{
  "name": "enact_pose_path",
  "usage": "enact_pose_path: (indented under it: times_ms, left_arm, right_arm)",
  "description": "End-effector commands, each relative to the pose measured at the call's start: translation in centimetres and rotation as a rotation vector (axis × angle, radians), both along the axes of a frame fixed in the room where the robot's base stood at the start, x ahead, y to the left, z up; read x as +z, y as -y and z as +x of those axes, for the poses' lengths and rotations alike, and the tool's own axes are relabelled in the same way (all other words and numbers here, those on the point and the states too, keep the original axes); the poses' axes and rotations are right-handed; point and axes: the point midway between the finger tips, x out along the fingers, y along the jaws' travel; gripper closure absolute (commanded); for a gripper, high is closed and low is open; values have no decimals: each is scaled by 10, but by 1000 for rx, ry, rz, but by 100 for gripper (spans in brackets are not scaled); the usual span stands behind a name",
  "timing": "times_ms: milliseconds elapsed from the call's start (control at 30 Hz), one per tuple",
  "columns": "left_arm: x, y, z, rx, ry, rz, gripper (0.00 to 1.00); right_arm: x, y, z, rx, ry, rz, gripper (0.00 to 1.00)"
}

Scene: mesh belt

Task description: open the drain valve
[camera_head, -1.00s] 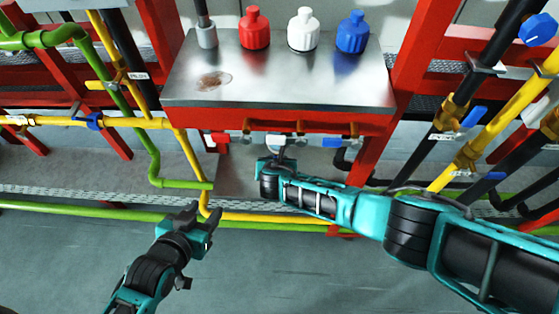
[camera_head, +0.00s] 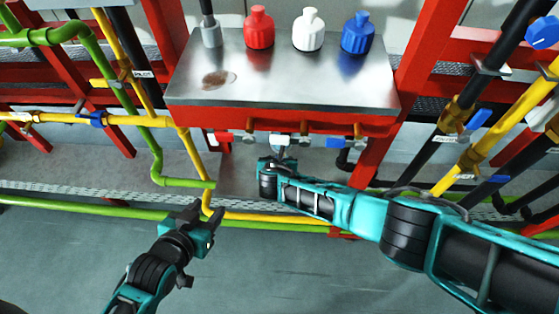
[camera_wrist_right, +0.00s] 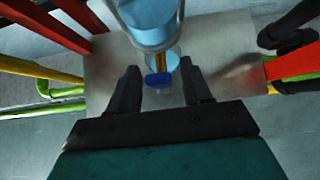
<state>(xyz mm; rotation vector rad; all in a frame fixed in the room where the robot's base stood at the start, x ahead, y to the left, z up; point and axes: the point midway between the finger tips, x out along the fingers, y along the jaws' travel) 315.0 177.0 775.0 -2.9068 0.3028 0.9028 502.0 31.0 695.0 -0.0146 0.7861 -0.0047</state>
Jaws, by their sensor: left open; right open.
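Three small valves sit in a row under the front edge of the steel-topped table: one with a red handle (camera_head: 223,137), one with a white handle (camera_head: 279,140) and one with a blue handle (camera_head: 335,142). I cannot tell which is the drain valve. My right gripper (camera_head: 276,160) is just under the white-handled valve. In the right wrist view its fingers (camera_wrist_right: 160,93) are apart, with a small blue part (camera_wrist_right: 157,80) and a brass stem showing between them; I cannot tell if they touch. My left gripper (camera_head: 207,229) is open and empty over the floor.
Red, white and blue bottles stand on the table (camera_head: 300,90). Red frame posts, yellow pipes (camera_head: 60,119) and green pipes (camera_head: 185,183) flank it. Black and yellow pipes with blue handles (camera_head: 478,119) stand at right. A pale blue cylinder (camera_wrist_right: 150,22) is above the right fingers. The front floor is clear.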

Motion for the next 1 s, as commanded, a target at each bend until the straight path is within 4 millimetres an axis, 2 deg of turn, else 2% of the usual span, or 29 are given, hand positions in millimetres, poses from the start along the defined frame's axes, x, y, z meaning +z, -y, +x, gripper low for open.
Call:
enact_pose_path:
  times_ms: [367,800,1000]
  left_arm:
    - [0,0,0,0,0,0,51]
    - [2,0,0,0,0,0,51]
    - [2,0,0,0,0,0,51]
  right_arm:
    - [9,0,-9,-1,0,2,51]
    - [41,0,-42,1,0,1,51]
    - [51,-1,-51,1,1,1,51]
